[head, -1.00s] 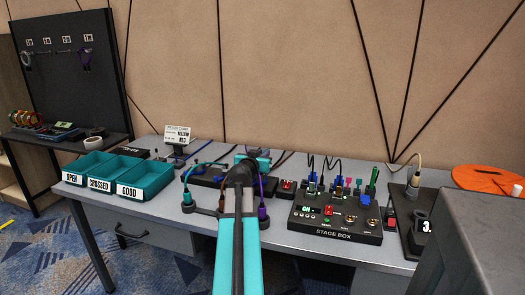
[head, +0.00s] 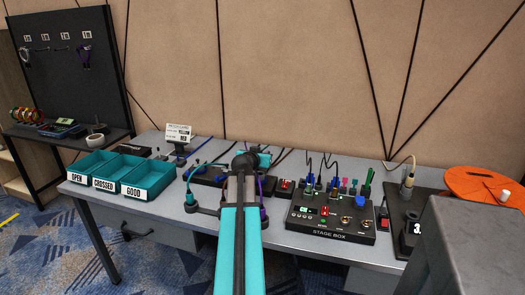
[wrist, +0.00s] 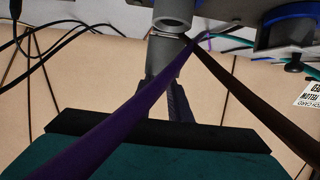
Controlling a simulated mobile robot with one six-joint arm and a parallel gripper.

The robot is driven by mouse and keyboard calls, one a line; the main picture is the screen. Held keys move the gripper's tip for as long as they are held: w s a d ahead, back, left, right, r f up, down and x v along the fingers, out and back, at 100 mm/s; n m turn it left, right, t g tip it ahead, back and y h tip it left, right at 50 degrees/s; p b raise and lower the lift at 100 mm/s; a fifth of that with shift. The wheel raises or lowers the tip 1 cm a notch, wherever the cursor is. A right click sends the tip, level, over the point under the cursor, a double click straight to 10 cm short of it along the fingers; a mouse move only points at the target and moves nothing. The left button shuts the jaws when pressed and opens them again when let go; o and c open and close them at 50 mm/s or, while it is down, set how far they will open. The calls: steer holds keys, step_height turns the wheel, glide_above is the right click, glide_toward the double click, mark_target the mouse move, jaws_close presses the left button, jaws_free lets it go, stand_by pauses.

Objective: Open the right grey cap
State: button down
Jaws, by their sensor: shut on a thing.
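In the wrist view my gripper (wrist: 166,85) reaches from the teal and black palm at the bottom to a grey cylindrical piece (wrist: 172,20) at the top centre, and it is shut on it. This looks like a grey cap; its upper part is cut off by the frame. A purple cable (wrist: 105,125) and a dark brown cable (wrist: 250,95) cross close in front of the fingers. In the head view my gripper (head: 262,158) is over the back middle of the bench, and my arm hides its fingertips and the cap.
The black stage box (head: 330,215) with plugs stands right of my arm. Teal bins (head: 148,180) stand at the left of the bench. A teal cable (head: 205,168) and a purple cable (head: 262,190) flank my arm. An orange disc (head: 485,187) lies far right.

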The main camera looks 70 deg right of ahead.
steer(key=shift+d+r+y+p, duration=0.2)
steer(key=shift+d+y+p, duration=0.1)
steer(key=shift+p, duration=0.6)
steer(key=shift+f+p, duration=0.25)
steer(key=shift+p, duration=0.05)
steer(key=c, duration=1.6)
jaws_free()
steer(key=shift+c, duration=0.2)
steer(key=shift+a, duration=0.2)
steer(key=b+v, duration=0.2)
steer(key=v, duration=1.1)
steer(key=shift+a+r, duration=0.2)
steer(key=shift+r, duration=0.15)
